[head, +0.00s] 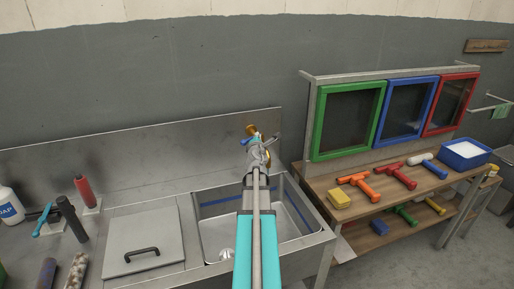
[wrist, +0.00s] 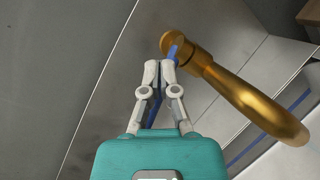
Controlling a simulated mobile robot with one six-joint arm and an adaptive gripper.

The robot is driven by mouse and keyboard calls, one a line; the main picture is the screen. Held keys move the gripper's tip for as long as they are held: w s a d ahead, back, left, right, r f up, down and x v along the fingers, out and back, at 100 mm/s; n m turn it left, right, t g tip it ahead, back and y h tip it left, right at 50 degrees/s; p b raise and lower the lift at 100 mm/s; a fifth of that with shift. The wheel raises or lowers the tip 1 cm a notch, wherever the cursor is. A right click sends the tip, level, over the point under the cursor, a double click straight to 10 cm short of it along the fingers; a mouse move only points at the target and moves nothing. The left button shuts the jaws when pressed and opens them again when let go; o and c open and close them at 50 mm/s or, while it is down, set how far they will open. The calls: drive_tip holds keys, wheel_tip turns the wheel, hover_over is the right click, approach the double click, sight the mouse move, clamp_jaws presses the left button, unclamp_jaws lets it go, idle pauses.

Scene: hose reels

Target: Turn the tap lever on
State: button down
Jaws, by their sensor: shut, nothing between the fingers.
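The brass tap (wrist: 245,92) runs from upper middle to the right in the wrist view, its spout curving down. In the head view its brass top (head: 252,130) shows at the back wall above the sink, partly hidden by my gripper. The blue tap lever (wrist: 173,48) sticks out from the tap's upper end and passes behind my fingers; a bit of the lever (head: 243,141) shows left of my gripper in the head view. My gripper (wrist: 160,66) is shut and empty, its fingertips at the lever. I cannot tell whether they touch it.
A steel sink basin (head: 215,240) lies below the tap, with a lidded counter section (head: 138,237) to its left. A wooden bench (head: 325,185) with coloured tools is at right.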

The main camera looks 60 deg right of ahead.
drive_tip(key=n+t, duration=0.1)
drive_tip(key=s+d+n+t+b, duration=0.1)
drive_tip(key=n+t+b, duration=0.1)
drive_tip(key=n+t, duration=0.1)
drive_tip(key=shift+s+d+r+y, duration=0.1)
drive_tip(key=shift+s+d+y, duration=0.15)
drive_tip(key=shift+d+y, duration=0.15)
drive_tip(key=s+n+t+y, duration=0.1)
drive_tip(key=n, duration=0.1)
drive_tip(key=s+n+t+y+b, duration=0.1)
drive_tip(key=n+t, duration=0.1)
drive_tip(key=shift+d, duration=0.15)
drive_tip(key=s+a+f+n+t+y+b, duration=0.2)
drive_tip(key=s+n+y, duration=0.4)
drive_tip(key=n, duration=0.1)
drive_tip(key=s+a+f+n+t+y+b, duration=0.2)
drive_tip(key=s+a+n+t+y+b, duration=0.1)
drive_tip(key=s+n+y, duration=0.3)
drive_tip(key=shift+a+f+n+y, duration=0.2)
drive_tip(key=shift+f+n+y, duration=0.15)
drive_tip(key=shift+n+y, duration=0.5)
drive_tip(key=shift+w, duration=0.15)
drive_tip(key=w+r+p, duration=0.2)
drive_tip(key=w, duration=1.1)
drive_tip(key=shift+w+r+h, duration=0.25)
drive_tip(key=shift+r+h, duration=0.1)
